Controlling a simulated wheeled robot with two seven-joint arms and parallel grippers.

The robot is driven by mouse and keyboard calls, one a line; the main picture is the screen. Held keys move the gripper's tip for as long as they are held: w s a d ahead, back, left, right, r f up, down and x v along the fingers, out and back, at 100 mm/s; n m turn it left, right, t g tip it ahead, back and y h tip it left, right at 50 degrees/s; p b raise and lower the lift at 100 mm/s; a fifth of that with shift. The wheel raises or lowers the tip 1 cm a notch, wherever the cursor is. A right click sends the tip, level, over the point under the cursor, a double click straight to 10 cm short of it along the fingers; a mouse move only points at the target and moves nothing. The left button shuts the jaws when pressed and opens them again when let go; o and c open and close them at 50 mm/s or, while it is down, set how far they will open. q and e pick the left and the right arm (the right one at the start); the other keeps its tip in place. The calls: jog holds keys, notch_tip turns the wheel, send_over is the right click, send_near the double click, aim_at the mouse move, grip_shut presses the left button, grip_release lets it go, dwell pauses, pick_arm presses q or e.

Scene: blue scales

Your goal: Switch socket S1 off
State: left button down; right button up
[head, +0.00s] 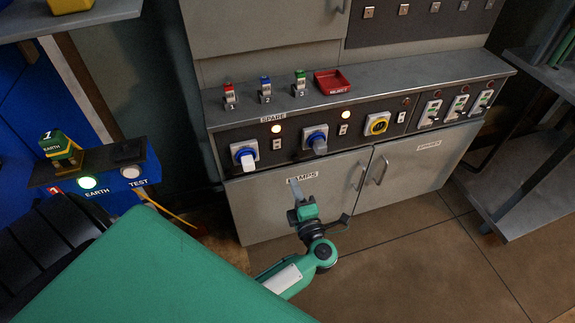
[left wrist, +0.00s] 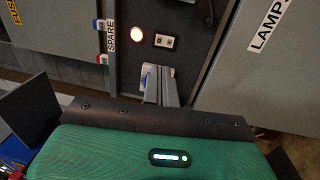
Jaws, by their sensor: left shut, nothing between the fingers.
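The front panel has a blue-and-white socket (head: 243,153) at its left end, with a grey-white plug or cover on it. Right of it are a small switch (head: 276,143) and a lit lamp (head: 276,129). No S1 mark is readable. My left gripper (head: 297,190) is shut and empty, in front of the cabinet door below the panel. The left wrist view shows the shut fingers (left wrist: 160,88) in front of the partly hidden socket (left wrist: 146,76). The switch (left wrist: 165,41) and lit lamp (left wrist: 137,34) lie beyond the fingertips. My right gripper is not in view.
A second blue socket (head: 315,140), a second lit lamp (head: 345,116) and a yellow socket (head: 377,124) sit further right. A red tray (head: 333,82) lies on the ledge. An earth/test box (head: 110,170) is at left, a metal shelf (head: 540,190) at right.

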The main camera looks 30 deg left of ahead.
aim_at(278, 141)
pick_arm(q)
jog(key=x, duration=1.2)
jog(key=shift+w+a, duration=0.1)
jog(key=shift+w+a+r, duration=0.1)
jog(key=shift+w+a, duration=0.3)
jog(key=shift+a, duration=0.05)
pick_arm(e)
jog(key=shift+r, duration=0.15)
pick_arm(q)
jog(key=shift+r, duration=0.15)
jog(key=p, duration=0.3)
jog(key=shift+w+a+r+g+h, duration=0.2)
jog(key=shift+a+r+g+h, duration=0.1)
jog(key=shift+h, duration=0.1)
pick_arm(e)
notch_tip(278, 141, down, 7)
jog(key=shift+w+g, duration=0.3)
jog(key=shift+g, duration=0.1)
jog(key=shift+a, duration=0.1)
